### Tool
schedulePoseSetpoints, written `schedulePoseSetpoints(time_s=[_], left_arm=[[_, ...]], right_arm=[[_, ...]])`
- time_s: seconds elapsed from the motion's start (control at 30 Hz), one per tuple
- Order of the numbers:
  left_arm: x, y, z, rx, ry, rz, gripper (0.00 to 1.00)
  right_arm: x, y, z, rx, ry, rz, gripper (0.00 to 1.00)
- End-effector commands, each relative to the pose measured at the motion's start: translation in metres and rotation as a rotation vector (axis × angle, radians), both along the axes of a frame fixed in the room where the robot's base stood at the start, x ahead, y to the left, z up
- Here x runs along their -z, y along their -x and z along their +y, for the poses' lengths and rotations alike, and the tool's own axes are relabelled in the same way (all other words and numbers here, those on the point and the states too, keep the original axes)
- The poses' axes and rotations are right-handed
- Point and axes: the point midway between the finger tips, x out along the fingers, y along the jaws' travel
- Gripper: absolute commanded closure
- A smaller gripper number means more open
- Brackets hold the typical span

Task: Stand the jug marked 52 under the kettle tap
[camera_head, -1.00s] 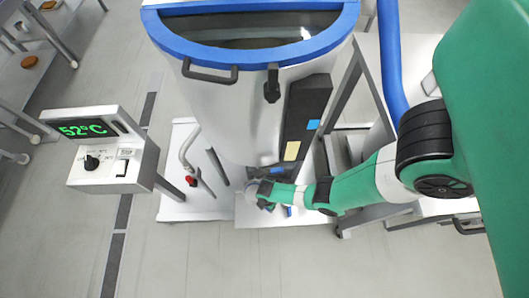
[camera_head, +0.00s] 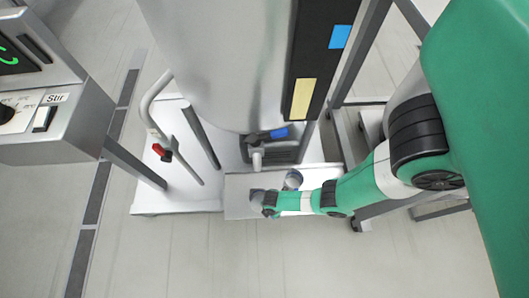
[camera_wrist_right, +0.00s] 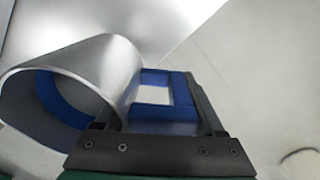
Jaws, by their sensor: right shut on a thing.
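The kettle (camera_head: 215,60) is a large steel vessel in the head view. Its grey tap (camera_head: 257,158) with a blue lever (camera_head: 278,133) sits low at its front, above a white platform (camera_head: 237,207). My right gripper (camera_wrist_right: 160,105) is shut on the blue handle (camera_wrist_right: 165,122) of a steel jug (camera_wrist_right: 112,62) with a blue inside. The jug lies to the left of the jaws in the wrist view, its mouth towards the camera. In the head view my right gripper (camera_head: 260,200) is low over the platform, in front of the tap. The jug's number cannot be read. My left gripper is out of view.
A control box (camera_head: 50,110) with a green display and a Stir switch stands at the left. A bent pipe with a red part (camera_head: 163,152) rises beside the kettle. A steel frame (camera_head: 365,60) stands at the right. The floor in front is clear.

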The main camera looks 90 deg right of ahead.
Motion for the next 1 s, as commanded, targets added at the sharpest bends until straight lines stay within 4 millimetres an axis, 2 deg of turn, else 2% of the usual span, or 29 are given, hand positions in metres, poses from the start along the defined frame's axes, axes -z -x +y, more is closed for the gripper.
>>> schedulePoseSetpoints(time_s=[0.03, 0.37, 1.0], left_arm=[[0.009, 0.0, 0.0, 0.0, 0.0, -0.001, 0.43], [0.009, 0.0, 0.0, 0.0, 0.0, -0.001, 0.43], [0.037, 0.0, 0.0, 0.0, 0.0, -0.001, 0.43]], right_arm=[[0.009, 0.0, 0.0, 0.0, 0.001, -0.001, 0.94], [0.009, 0.0, -0.004, 0.004, 0.001, -0.001, 0.94], [0.026, -0.009, -0.065, 0.004, 0.001, -0.001, 0.94]])
